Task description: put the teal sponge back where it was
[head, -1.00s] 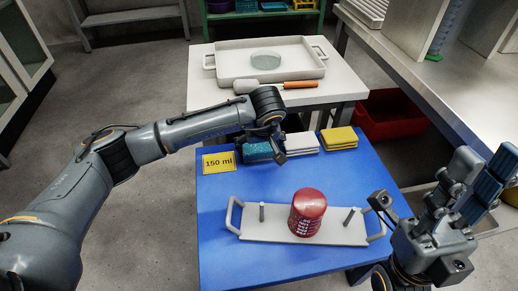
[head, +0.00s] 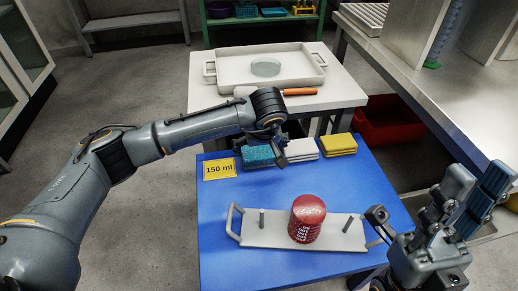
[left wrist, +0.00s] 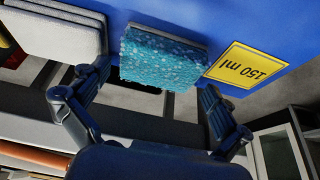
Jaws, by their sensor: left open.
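The teal sponge (head: 258,156) lies at the back left of the blue table (head: 225,215), beside the yellow "150 ml" label (head: 219,169). My left gripper (head: 263,150) is at the sponge's back side, open, and partly covers it. In the left wrist view the teal sponge (left wrist: 160,58) shows between the spread fingers of the left gripper (left wrist: 150,85), towards their tips. No grip on it shows, and contact cannot be told. My right gripper (head: 410,225) is at the table's right front; its finger gap is unclear.
A white sponge (head: 301,149) and a yellow sponge (head: 338,145) lie right of the teal one. A red can (head: 307,218) stands on a grey handled tray (head: 270,235) in front. Behind is a white table (head: 345,90) with a tray (head: 228,80) and an orange-handled tool (head: 299,91).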

